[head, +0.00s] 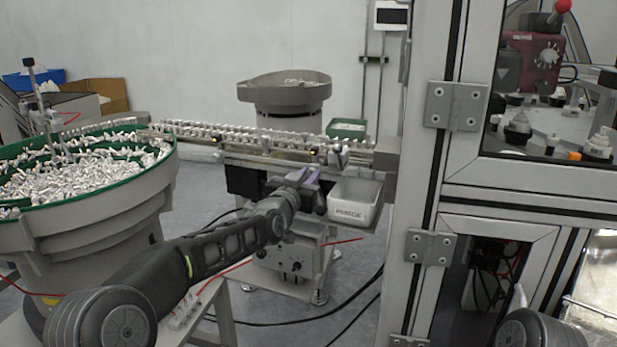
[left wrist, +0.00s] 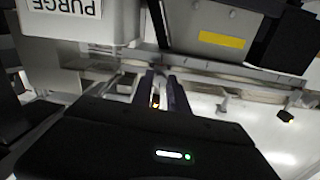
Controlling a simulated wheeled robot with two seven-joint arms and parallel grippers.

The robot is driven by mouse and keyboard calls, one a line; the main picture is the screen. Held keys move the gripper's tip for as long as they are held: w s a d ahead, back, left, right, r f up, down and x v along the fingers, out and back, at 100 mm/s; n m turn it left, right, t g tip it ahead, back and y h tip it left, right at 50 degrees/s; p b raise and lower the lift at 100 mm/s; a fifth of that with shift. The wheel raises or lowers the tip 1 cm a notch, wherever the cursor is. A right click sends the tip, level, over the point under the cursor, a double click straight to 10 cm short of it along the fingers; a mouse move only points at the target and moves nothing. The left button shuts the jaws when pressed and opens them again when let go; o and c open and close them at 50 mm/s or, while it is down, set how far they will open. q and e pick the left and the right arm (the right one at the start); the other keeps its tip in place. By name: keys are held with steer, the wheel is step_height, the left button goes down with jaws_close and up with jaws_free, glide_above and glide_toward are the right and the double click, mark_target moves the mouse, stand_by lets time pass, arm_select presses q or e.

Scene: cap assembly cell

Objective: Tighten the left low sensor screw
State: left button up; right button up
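My left gripper (head: 309,178) is in front of the feeder rail at the middle of the head view, just left of the white PURGE bin. In the left wrist view its two dark purple fingers (left wrist: 164,88) stand apart with a narrow bright gap between them. A small orange-lit spot (left wrist: 155,100) shows in that gap; I cannot tell whether it is a sensor. The left low sensor screw is too small or hidden to make out. My right gripper is out of view.
The PURGE bin (head: 355,203) hangs under the rail (head: 270,143). A bowl feeder full of white parts (head: 85,185) stands at left, another bowl (head: 284,92) behind. A metal-framed cabinet (head: 430,180) closes off the right. Cables lie on the floor (head: 225,290).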

arm_select(q)
jaws_close()
steer(key=shift+f+m+b, duration=0.1)
steer(key=shift+m+b, duration=0.35)
steer(key=shift+m, duration=0.15)
steer(key=o, duration=0.5)
jaws_free()
steer(key=shift+o, duration=0.2)
